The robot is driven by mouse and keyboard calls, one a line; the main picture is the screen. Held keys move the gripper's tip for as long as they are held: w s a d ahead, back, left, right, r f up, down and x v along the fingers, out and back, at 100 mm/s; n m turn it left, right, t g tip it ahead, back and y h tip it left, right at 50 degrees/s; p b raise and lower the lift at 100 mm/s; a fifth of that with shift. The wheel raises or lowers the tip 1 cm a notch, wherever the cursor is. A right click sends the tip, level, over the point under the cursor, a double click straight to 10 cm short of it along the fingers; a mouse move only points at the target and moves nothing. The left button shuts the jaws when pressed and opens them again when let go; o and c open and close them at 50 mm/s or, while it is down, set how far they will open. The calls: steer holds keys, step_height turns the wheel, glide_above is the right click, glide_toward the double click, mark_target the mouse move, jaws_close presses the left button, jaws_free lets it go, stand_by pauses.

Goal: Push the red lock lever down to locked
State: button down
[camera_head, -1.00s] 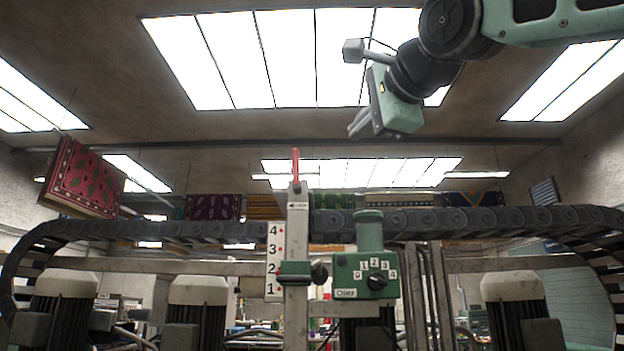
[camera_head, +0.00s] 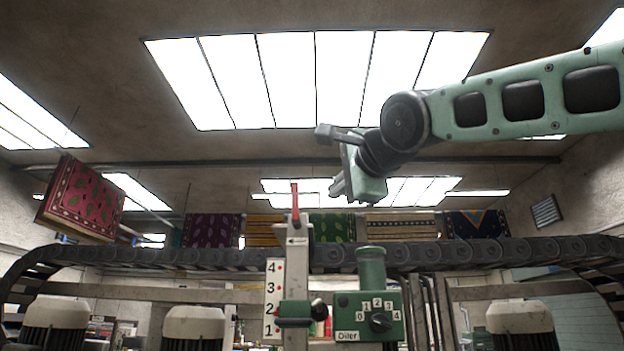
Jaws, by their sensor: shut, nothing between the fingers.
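The red lock lever (camera_head: 295,203) stands upright at the top of a pale vertical post (camera_head: 297,255) in the middle of the head view. A small arrow label sits on the post just below the lever. My gripper (camera_head: 336,187) is shut and empty. It hangs to the right of the lever and slightly above it in the picture, with its fingers pointing left and down. A gap shows between the fingertips and the lever. How far apart they are in depth is hard to tell.
A number scale (camera_head: 273,300) marked 1 to 4 is beside the post. A green dial box (camera_head: 368,315) with a green cylinder stands to its right. A dark cable chain (camera_head: 460,252) runs behind. Rugs (camera_head: 88,195) hang at the back. Pale-capped motors (camera_head: 194,322) stand low.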

mark_target(296, 205)
steer(key=shift+w+a+f+p, duration=0.1)
steer(key=shift+w+a+p, duration=0.15)
steer(key=shift+a, duration=0.55)
steer(key=shift+w+a+p, duration=0.2)
steer(key=shift+a+p, duration=0.1)
steer(key=shift+a, duration=0.5)
steer(key=shift+w+a+f+p, duration=0.1)
steer(key=shift+w+a+p, duration=0.15)
steer(key=shift+a, duration=0.55)
